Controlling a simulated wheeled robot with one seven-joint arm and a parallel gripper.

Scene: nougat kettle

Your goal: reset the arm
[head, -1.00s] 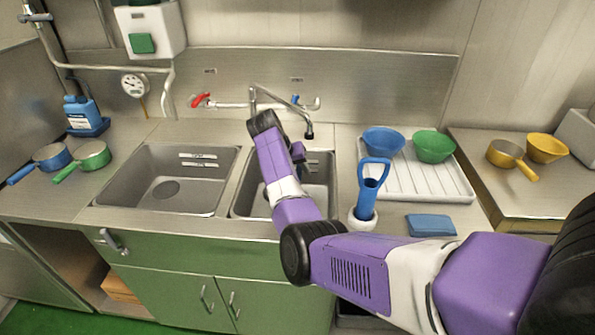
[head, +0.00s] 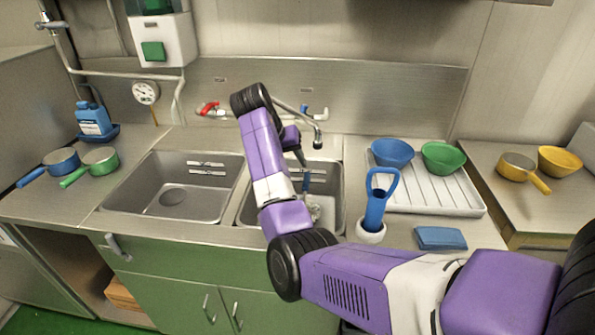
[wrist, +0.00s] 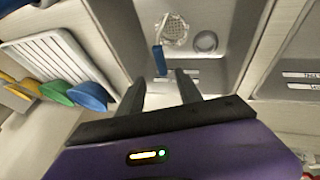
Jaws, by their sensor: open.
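My purple arm (head: 262,150) reaches over the right sink basin in the head view, with its wrist end near the faucet. My gripper (wrist: 161,84) is open in the wrist view, its two dark fingers apart with nothing between them. It points down over the basin. A skimmer with a blue handle (wrist: 159,60) and a round mesh head (wrist: 175,28) lies in that basin, beyond the fingertips. In the head view the skimmer (head: 306,184) shows just right of my arm. The arm hides part of the basin.
A faucet (head: 317,135) stands close behind my arm. A white drying rack (head: 440,192) holds a blue bowl (head: 392,152) and a green bowl (head: 442,157). A blue-handled tool (head: 377,205) stands upright in a white holder. The left basin (head: 172,197) is empty.

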